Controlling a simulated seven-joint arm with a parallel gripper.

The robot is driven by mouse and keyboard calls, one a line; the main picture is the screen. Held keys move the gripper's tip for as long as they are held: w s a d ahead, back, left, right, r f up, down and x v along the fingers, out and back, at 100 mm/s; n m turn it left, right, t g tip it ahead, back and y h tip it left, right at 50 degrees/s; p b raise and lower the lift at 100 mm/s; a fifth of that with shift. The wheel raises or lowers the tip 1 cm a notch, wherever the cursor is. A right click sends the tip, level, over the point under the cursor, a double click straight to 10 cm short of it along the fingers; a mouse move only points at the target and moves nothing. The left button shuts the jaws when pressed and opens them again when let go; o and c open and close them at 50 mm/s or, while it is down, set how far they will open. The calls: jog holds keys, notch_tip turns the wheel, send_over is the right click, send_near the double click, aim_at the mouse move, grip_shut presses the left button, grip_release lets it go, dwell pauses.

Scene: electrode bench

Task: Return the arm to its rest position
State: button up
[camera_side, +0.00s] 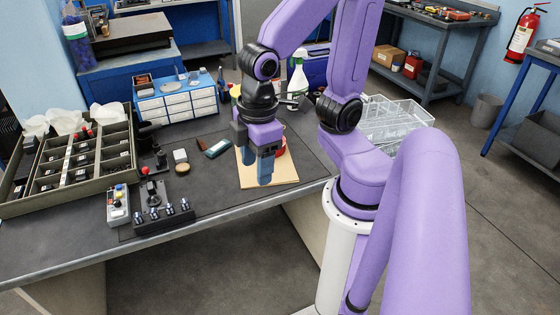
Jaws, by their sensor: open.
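My gripper (258,170) hangs from the purple arm and points down over a light wooden board (282,173) on the bench. Its blue-grey fingers are open, and I see nothing held between them. A red object (281,147) stands just behind and right of the fingers, partly hidden by them. I cannot tell from this view whether the fingertips touch the board.
On the dark bench (215,190) stand a compartment tray (62,165) at left, a control box (118,205), a row of electrode holders (163,217) and a small blue drawer unit (178,105). A spray bottle (298,80) and a clear bin (395,122) stand behind.

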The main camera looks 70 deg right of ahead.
jog(key=s, duration=0.1)
jog(key=s+d+n, duration=0.1)
jog(key=s, duration=0.1)
jog(key=s+n, duration=0.1)
jog(key=shift+s+d+g, duration=0.15)
jog(key=shift+d+g, duration=0.1)
jog(key=shift+g, duration=0.05)
